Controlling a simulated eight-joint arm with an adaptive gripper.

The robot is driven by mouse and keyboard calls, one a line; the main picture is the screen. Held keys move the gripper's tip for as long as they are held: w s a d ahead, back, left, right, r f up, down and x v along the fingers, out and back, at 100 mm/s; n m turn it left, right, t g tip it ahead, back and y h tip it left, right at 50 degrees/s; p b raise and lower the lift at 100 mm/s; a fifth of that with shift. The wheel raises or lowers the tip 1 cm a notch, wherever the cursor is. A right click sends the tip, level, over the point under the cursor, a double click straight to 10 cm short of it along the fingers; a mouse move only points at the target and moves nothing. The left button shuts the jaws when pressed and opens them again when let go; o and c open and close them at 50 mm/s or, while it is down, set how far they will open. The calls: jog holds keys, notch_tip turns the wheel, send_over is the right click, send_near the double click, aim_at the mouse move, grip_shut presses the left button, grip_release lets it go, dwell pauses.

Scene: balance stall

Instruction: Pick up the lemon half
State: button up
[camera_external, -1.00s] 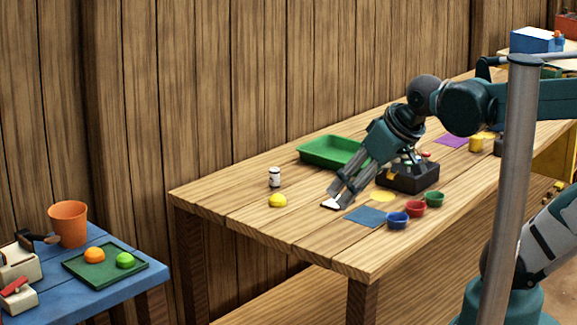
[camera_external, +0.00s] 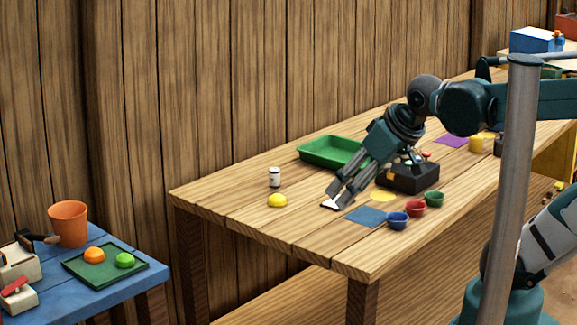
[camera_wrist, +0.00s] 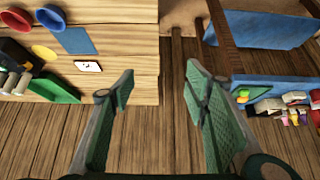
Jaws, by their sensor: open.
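The lemon half (camera_external: 278,201) is a small yellow dome near the left end of the wooden table in the external view. I cannot make it out in the wrist view. My gripper (camera_external: 342,199) points down and to the left over the table, to the right of the lemon half and apart from it. It also shows in the wrist view (camera_wrist: 160,78), where its two green fingers stand wide apart with nothing between them. A white card (camera_external: 330,205) shows near the fingertips in the external view. It also shows in the wrist view (camera_wrist: 88,66), with dark marks.
A small white bottle (camera_external: 275,177) stands just behind the lemon half. A green tray (camera_external: 312,160) and a black box (camera_external: 410,184) lie farther back. A blue mat (camera_external: 366,216), blue bowl (camera_external: 398,221) and red bowl (camera_external: 415,208) are toward the front. The table's left corner is bare.

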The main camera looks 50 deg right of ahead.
jog(key=shift+r, duration=0.1)
jog(key=w+d+r+m+g+p, duration=0.2)
jog(key=w+d+r+m+p, duration=0.15)
jog(key=w, duration=0.55)
jog(key=m+g+p, duration=0.5)
jog(key=m+p, duration=0.6)
jog(key=m, duration=0.4)
send_over(277, 199)
jog(key=d, duration=0.1)
jog(key=shift+n, duration=0.25)
jog(key=f, duration=1.1)
jog(key=shift+w+d+f, duration=0.1)
jog(key=shift+w+f, duration=0.25)
jog(key=shift+w+d+f, duration=0.2)
jog(key=shift+d+f, duration=0.05)
jog(key=shift+f, duration=0.3)
jog(key=shift+f, duration=1.25)
